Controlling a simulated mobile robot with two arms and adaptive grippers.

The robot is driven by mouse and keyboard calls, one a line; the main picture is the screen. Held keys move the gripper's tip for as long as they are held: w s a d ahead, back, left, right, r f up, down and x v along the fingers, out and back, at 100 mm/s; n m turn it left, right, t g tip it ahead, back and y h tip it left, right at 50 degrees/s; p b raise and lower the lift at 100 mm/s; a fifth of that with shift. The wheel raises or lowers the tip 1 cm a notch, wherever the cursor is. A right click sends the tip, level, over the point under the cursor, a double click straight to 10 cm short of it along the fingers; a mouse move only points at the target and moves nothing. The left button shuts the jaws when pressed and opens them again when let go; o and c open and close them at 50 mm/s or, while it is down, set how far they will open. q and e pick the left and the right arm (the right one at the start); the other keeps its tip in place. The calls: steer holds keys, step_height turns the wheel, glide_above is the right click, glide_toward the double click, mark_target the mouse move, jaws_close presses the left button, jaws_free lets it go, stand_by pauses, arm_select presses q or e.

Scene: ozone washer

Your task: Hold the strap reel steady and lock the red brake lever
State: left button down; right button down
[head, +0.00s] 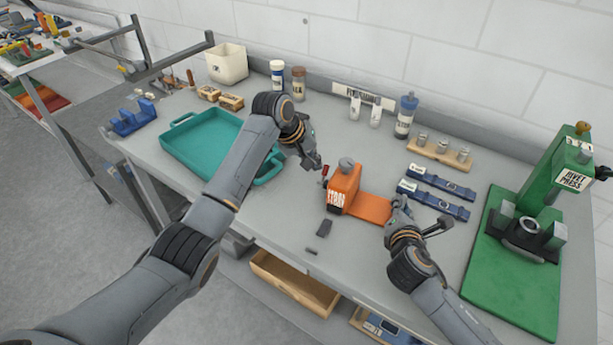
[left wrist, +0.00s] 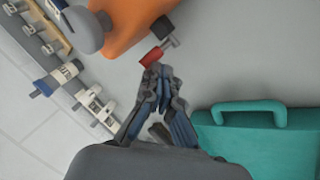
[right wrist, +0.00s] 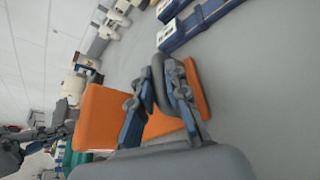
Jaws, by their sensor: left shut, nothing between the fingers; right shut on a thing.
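The orange strap reel (head: 345,186) stands mid-table, its flat orange base (head: 372,208) reaching right. Its red brake lever (head: 325,171) is on the reel's left side; in the left wrist view the red lever (left wrist: 152,57) shows beside a dark metal bracket. My left gripper (head: 316,163) is shut and empty, its fingertips (left wrist: 156,72) at the red lever, touching or nearly so. The exact grip contact is partly hidden.
A teal tray (head: 172,160) lies left of the reel, under my left arm. Blue straps (head: 440,195) and a green rivet press (head: 545,190) are to the right. Bottles (head: 405,115) stand behind. A small dark piece (head: 324,228) lies in front.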

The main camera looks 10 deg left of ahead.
steer(key=shift+f, duration=0.1)
arm_select(q)
steer(key=shift+r, duration=0.85)
steer(key=shift+a, duration=0.15)
steer(key=w+a+r, duration=0.3)
steer(key=a+r, duration=0.1)
steer(key=r, duration=0.6)
steer(key=shift+a+r, duration=0.3)
steer(key=shift+r, duration=0.05)
arm_select(e)
steer(key=c, duration=1.3)
jaws_free()
steer(key=shift+o, duration=0.2)
